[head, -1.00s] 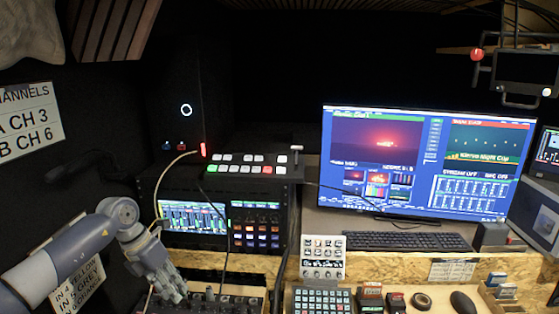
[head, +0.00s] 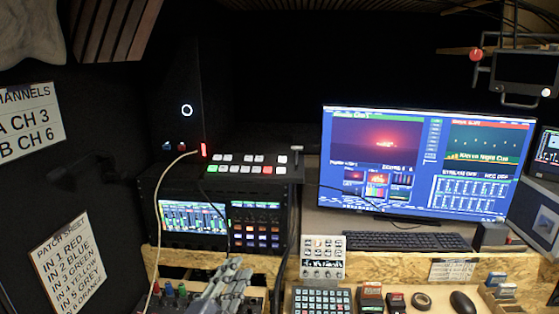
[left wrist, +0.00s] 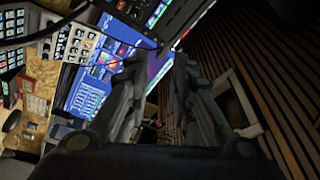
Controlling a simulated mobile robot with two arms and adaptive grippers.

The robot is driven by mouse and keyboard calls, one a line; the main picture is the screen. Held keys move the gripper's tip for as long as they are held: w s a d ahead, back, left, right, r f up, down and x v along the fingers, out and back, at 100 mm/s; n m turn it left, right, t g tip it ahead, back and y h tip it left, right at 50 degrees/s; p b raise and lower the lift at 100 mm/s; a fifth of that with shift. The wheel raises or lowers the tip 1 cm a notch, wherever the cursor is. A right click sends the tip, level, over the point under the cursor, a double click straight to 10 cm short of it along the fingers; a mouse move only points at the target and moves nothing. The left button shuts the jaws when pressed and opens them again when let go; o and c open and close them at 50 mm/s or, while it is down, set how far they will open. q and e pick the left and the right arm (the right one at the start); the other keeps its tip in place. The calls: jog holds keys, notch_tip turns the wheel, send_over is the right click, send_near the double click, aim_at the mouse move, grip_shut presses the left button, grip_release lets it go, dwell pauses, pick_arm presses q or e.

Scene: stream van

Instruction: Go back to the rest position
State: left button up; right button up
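My left gripper (head: 228,278) shows at the bottom of the head view, left of centre, its fingers pointing up. It is in front of the lower rack and the cable panel. In the left wrist view, my left gripper (left wrist: 160,68) has its two dark fingers apart with a gap between them, and nothing is held there. The monitor and wooden slats show beyond the fingers. My right gripper is in neither view.
The video switcher (head: 246,165) sits on the rack with lit screens. A large monitor (head: 425,160) and a keyboard (head: 408,241) are to the right. A patch sheet (head: 70,262) is on the left wall. A pale cable (head: 158,220) hangs at the rack's left. A mouse (head: 463,302) lies bottom right.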

pick_arm(q)
jog(key=s+a+f+n+g+y, duration=0.4)
jog(key=s+a+f+n, duration=0.1)
jog(key=s+f, duration=0.25)
jog(key=s+a+f+n+g+y, duration=0.3)
jog(key=s+a+f+n, duration=0.25)
jog(key=f, duration=0.35)
jog(key=s+f+n+g, duration=0.1)
jog(key=s+f+g, duration=0.2)
jog(key=s, duration=0.4)
jog(key=s+f+n+g+h, duration=0.1)
jog(key=s+f+g, duration=0.1)
jog(key=s, duration=0.4)
jog(key=s+f+n+g, duration=0.1)
jog(key=s+f+g, duration=0.2)
jog(key=s, duration=0.4)
notch_tip(320, 180, down, 29)
jog(key=g+b, duration=0.1)
jog(key=b, duration=0.4)
jog(key=s+a+f+g+b, duration=0.1)
jog(key=s+f+b, duration=0.1)
jog(key=s+f, duration=0.7)
jog(key=s+a+f+b, duration=0.2)
jog(key=s+f, duration=0.7)
jog(key=f, duration=0.4)
jog(key=shift+f+g, duration=0.25)
jog(key=shift+g, duration=0.15)
